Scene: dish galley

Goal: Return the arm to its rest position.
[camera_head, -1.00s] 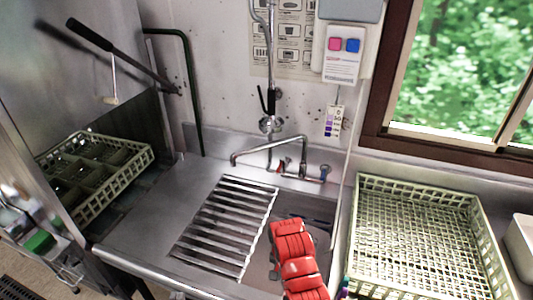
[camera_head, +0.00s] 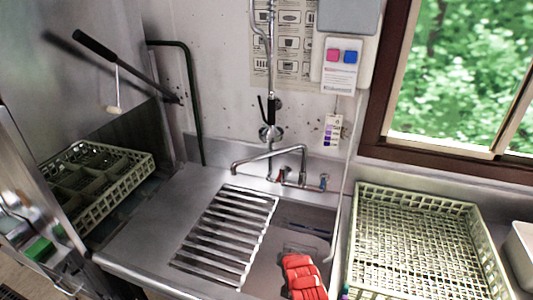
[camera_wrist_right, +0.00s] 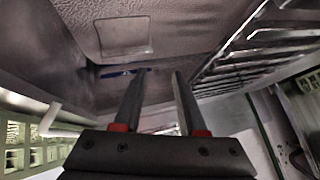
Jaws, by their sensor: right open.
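My right arm (camera_head: 303,277), in red covering, reaches in from the bottom edge of the head view over the front of the sink. Its gripper does not show clearly there. In the right wrist view my right gripper (camera_wrist_right: 160,100) has its two dark fingers apart with nothing between them. The sink basin (camera_wrist_right: 85,60) shows beyond the fingers, with a dark blue strip on it. My left gripper is in neither view.
A slatted metal rack (camera_head: 225,235) lies left of the basin. A pale empty crate (camera_head: 478,245) stands on the right counter. A faucet (camera_head: 268,155) rises behind the sink. Another crate (camera_head: 122,190) sits inside the dishwasher at left, under a lever handle (camera_head: 95,45).

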